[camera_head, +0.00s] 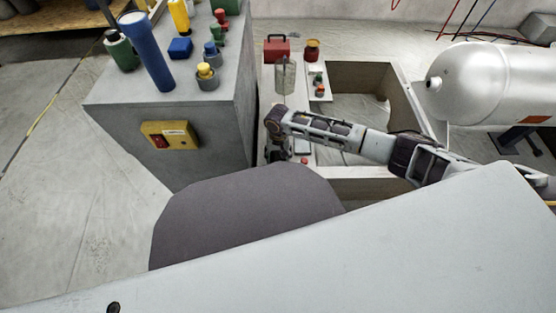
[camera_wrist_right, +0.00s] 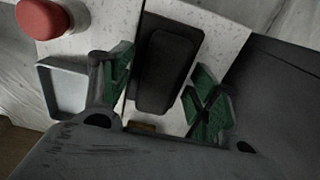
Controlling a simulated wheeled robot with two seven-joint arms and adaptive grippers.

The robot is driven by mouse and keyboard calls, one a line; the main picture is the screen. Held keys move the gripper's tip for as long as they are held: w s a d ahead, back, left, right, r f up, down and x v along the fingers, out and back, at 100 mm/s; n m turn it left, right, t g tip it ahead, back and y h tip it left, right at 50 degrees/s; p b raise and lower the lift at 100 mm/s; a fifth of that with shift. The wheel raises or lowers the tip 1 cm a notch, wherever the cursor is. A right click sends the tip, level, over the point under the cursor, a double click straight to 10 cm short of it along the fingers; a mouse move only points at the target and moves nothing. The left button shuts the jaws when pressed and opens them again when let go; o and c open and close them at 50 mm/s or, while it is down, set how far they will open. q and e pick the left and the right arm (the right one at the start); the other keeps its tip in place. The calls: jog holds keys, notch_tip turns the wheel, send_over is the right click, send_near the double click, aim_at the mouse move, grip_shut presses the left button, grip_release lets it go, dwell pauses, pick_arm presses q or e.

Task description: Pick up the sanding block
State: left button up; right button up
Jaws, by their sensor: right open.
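A dark, oblong block (camera_wrist_right: 168,62), which looks like the sanding block, lies on a white ledge in the right wrist view. My right gripper (camera_wrist_right: 163,88) is open, with one green-padded finger on each side of the block's near part. I cannot tell whether the pads touch it. In the head view my right gripper (camera_head: 278,152) points down over the left ledge of the white frame, and the block is not clear there. My left gripper is not in view.
A red round object (camera_wrist_right: 43,17) and a shallow grey tray (camera_wrist_right: 61,88) lie left of the gripper. A silver tank (camera_head: 490,82) is at the right.

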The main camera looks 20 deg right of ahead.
aim_at(278, 155)
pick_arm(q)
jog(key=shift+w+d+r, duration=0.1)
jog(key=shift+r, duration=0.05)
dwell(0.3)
pick_arm(e)
jog(key=shift+c, duration=0.5)
jog(key=c, duration=1.1)
jog(key=shift+r+p, duration=0.65)
jog(key=shift+r, duration=0.4)
notch_tip(278, 155, up, 6)
jog(key=p, duration=0.3)
jog(key=shift+r, duration=0.25)
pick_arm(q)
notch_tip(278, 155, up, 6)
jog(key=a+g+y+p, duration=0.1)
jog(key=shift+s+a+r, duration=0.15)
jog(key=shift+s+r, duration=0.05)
pick_arm(e)
jog(key=shift+r, duration=0.65)
